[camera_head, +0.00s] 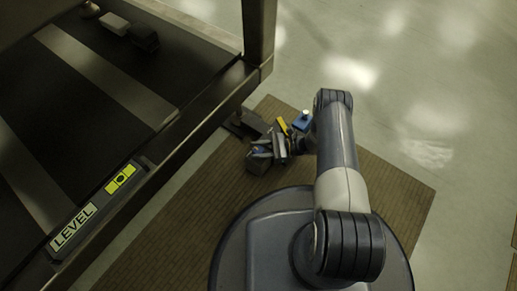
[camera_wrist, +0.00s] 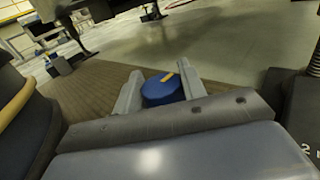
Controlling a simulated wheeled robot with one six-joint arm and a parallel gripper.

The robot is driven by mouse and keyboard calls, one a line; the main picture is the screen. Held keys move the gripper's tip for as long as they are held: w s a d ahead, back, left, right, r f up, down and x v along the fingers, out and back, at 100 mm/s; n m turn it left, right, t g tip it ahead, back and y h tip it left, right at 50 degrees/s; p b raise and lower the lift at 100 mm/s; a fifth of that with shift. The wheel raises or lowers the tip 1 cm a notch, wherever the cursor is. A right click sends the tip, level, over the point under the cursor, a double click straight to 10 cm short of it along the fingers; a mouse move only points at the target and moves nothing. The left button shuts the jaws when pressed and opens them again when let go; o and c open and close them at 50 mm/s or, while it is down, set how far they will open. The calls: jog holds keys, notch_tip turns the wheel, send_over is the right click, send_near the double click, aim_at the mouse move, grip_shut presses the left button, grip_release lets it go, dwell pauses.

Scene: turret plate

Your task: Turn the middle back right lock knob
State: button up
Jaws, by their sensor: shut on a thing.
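A dark framed table (camera_head: 205,105) with a corner post and a LEVEL label (camera_head: 73,227) fills the left of the head view. The brown ribbed mat (camera_head: 400,200) lies below my arm. Grey floor (camera_head: 430,90) is open to the right. Dark parts flank the gripper in the wrist view.

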aim_at(259, 150)
jog(key=shift+n+g, duration=0.3)
jog(key=shift+g, duration=0.4)
jog(key=o, duration=1)
jog(key=shift+c, duration=0.2)
jog(key=shift+r, duration=0.1)
notch_tip(259, 150, up, 10)
jog(key=p, duration=0.4)
jog(key=shift+p, duration=0.35)
